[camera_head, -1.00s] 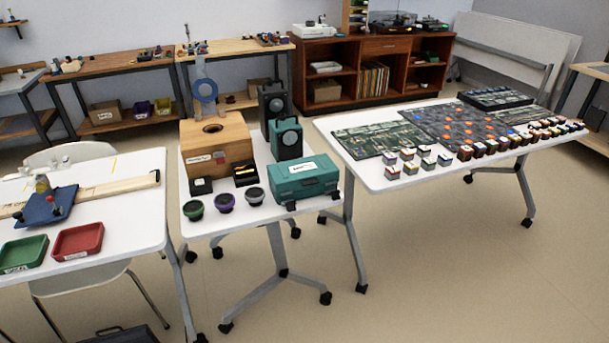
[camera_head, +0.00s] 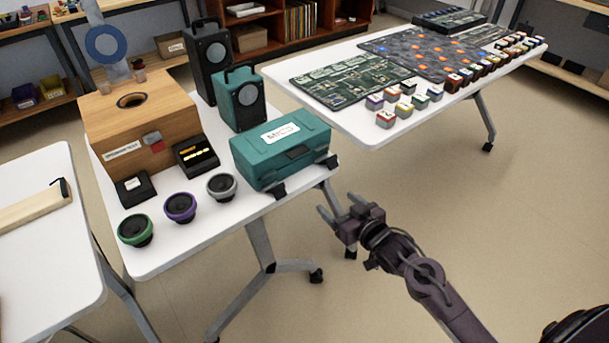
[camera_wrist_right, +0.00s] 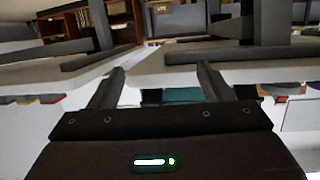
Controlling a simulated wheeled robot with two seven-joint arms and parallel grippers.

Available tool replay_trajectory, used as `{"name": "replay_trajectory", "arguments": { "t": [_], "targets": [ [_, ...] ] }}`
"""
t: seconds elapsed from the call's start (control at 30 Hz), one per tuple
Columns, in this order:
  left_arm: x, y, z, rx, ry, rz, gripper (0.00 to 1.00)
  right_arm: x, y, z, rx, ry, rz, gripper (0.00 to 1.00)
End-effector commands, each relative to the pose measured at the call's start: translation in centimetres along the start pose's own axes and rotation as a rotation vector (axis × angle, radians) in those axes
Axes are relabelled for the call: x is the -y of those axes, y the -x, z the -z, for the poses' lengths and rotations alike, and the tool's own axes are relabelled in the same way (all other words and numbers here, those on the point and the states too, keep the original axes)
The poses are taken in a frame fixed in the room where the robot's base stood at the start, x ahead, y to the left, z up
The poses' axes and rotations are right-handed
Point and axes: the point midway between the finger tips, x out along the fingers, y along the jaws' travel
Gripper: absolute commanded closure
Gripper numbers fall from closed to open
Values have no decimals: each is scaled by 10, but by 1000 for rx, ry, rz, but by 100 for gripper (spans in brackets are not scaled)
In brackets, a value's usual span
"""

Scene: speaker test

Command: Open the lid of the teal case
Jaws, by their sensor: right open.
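The teal case (camera_head: 272,160) stands on the right side of the middle white table, its lid shut. It has a white label on top and dark latches on its front side. My right gripper (camera_head: 329,208) is open and empty, to the right of and below the case in the head view, beyond the table's edge and apart from the case. The right wrist view shows its two fingers (camera_wrist_right: 160,82) spread apart, with a small teal patch of the case (camera_wrist_right: 182,96) between them. My left gripper is not in view.
A wooden box (camera_head: 190,115), a teal speaker (camera_head: 240,98) and a dark speaker (camera_head: 209,58) stand beside or behind the case. Three small round drivers (camera_head: 180,208) sit near the front edge. Another table (camera_head: 372,128) holds boards and small blocks. Floor is clear around my right arm.

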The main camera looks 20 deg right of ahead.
Motion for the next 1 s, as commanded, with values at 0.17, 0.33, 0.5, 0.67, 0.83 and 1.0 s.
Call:
{"name": "replay_trajectory", "arguments": {
  "t": [0.17,0.33,0.5,0.67,0.83,1.0],
  "targets": [
    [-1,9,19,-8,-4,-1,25,32,18,84,-191,32,93,27],
    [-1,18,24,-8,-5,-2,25,46,26,114,-250,41,128,27],
    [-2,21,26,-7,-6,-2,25,49,9,122,-255,41,129,27],
    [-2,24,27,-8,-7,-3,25,52,-15,128,-254,40,128,27],
    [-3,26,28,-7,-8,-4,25,55,-36,132,-252,41,128,27],
    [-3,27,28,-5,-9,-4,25,56,-45,134,-251,42,127,27]
  ]
}}
